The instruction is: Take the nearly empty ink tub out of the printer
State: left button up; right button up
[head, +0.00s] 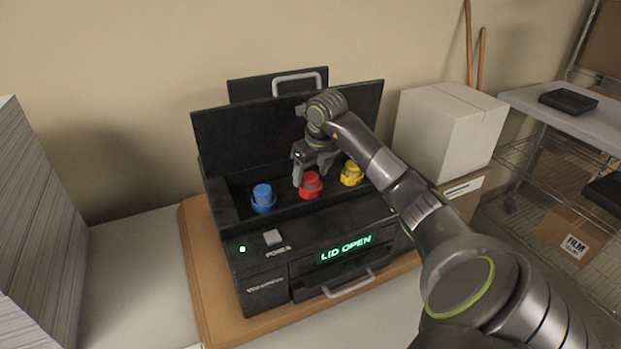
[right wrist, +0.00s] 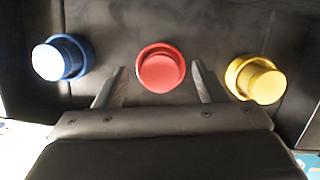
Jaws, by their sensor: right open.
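The black printer (head: 265,282) stands with its lid up, and its display reads "LID OPEN". Three ink tubs sit in a row in its bay: blue (head: 263,198), red (head: 311,184) and yellow (head: 351,173). How full each is cannot be told. My right gripper (head: 312,178) points down into the bay at the red tub. In the right wrist view the red tub (right wrist: 161,69) lies just ahead of and between the open fingers (right wrist: 160,85). The blue tub (right wrist: 61,58) is to the left and the yellow tub (right wrist: 257,80) to the right. My left gripper is not in view.
The raised lid (head: 240,140) stands behind the bay. The printer rests on a brown board (head: 205,290) on a pale table. A paper stack (head: 40,240) is at left. A white box (head: 446,132) and a wire shelf with black trays (head: 568,101) are at right.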

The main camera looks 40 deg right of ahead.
jog(key=shift+f, duration=0.2)
jog(key=c, duration=1)
jog(key=shift+r, duration=0.1)
jog(key=shift+c, duration=0.2)
